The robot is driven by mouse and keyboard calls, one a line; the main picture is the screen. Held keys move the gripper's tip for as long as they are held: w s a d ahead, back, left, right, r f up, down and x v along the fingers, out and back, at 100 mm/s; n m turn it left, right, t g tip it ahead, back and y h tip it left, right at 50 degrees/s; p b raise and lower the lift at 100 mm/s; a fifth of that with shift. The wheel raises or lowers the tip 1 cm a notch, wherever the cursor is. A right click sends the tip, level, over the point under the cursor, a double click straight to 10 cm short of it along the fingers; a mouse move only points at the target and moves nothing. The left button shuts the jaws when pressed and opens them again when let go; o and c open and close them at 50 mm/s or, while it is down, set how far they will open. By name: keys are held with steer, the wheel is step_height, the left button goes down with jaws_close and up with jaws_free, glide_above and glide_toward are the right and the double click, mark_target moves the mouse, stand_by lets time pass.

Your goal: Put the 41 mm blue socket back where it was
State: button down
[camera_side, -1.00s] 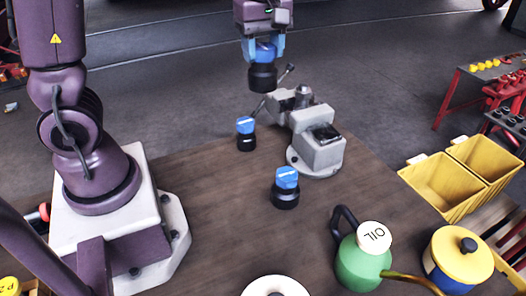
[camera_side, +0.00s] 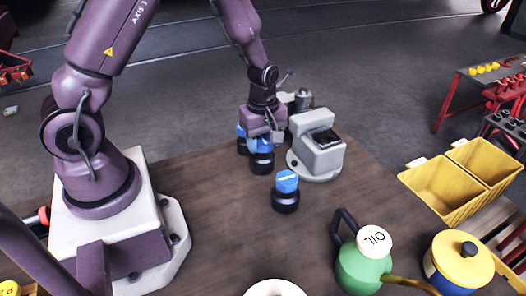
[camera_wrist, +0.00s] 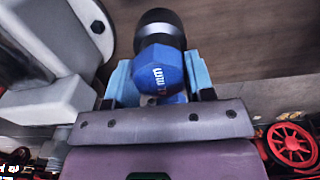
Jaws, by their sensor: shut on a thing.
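A blue-topped socket with a black lower end (camera_side: 262,164) is held in my gripper (camera_side: 262,146), low over the wooden table. In the wrist view its blue hex head (camera_wrist: 160,74) sits between the pale blue fingers (camera_wrist: 158,80), and its black end (camera_wrist: 160,28) points away. The label ends in "mm"; I cannot read the number. I cannot tell whether the socket touches the table. A third blue socket (camera_side: 286,192) stands upright nearer the camera, to the right.
A grey vise (camera_side: 318,153) stands close on the right of my gripper; its side also fills the left of the wrist view (camera_wrist: 45,55). A green oil can (camera_side: 362,262), a yellow-lidded pot (camera_side: 460,258) and yellow bins (camera_side: 440,188) are at the right.

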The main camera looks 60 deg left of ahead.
mark_target(263, 150)
steer(key=shift+f, duration=1.4)
steer(key=shift+f, duration=0.1)
steer(key=shift+c, duration=2.4)
jaws_free()
steer(key=shift+f, duration=0.1)
